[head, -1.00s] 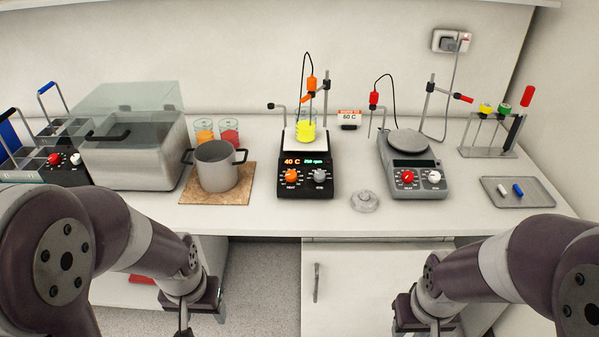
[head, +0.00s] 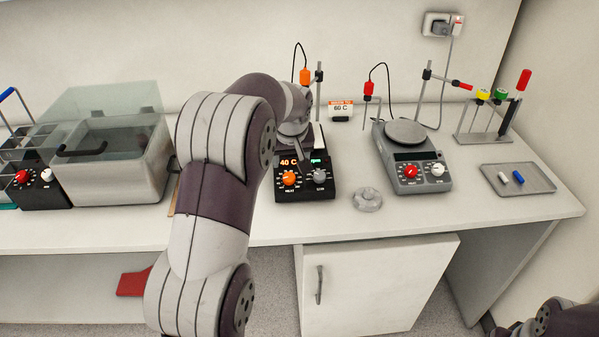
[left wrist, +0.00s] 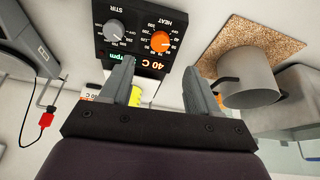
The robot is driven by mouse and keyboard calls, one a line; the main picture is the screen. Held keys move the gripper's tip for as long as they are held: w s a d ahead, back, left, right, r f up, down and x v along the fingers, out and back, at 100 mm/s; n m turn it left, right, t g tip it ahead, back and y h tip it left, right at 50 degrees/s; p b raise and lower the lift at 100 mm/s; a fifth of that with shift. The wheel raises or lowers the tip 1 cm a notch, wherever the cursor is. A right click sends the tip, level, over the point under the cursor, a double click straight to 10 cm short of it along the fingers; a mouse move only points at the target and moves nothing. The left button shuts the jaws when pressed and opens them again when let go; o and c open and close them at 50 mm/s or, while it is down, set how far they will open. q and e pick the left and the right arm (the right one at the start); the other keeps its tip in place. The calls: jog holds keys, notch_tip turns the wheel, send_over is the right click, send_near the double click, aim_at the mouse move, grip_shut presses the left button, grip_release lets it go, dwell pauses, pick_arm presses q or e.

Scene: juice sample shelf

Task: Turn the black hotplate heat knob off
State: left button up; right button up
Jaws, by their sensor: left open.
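The black hotplate (head: 305,192) stands on the bench, its display reading 40 C. Its orange heat knob (head: 289,179) is at the front left, beside the grey stir knob (head: 320,176). In the left wrist view the heat knob (left wrist: 160,41) shows upside down, just beyond and between my fingertips. My left gripper (left wrist: 160,70) is open and empty, above the hotplate and apart from the knob. In the head view my left gripper (head: 302,156) is partly hidden by its own wrist. Only part of my right arm shows at the lower right; its gripper is out of view.
A grey hotplate (head: 421,178) with a red knob stands to the right, with a round grey weight-like object (head: 367,200) between. A pot (left wrist: 250,80) on a cork mat (left wrist: 262,30) is close beside the gripper. A beaker of yellow liquid (left wrist: 136,96) shows behind the fingers.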

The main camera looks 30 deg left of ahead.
aim_at(290, 177)
pick_arm(q)
jog(key=p+x, duration=0.1)
jog(key=x, duration=0.9)
jog(key=shift+a+f, duration=0.15)
jog(key=shift+a, duration=0.05)
jog(key=c, duration=1)
jog(key=shift+w+f+n+b, duration=0.1)
jog(key=shift+f+n+b, duration=0.1)
jog(key=shift+n+b, duration=0.85)
jog(key=shift+c, duration=0.2)
jog(key=shift+n+b, duration=0.75)
jog(key=shift+n, duration=0.2)
jog(key=shift+d+r+n+g+b, duration=0.15)
jog(key=shift+n+b, duration=0.1)
jog(key=shift+n, duration=0.25)
jog(key=shift+a+r+n+g+b, duration=0.15)
jog(key=shift+n+b, duration=0.1)
jog(key=shift+n, duration=0.25)
jog(key=shift+d+f, duration=0.1)
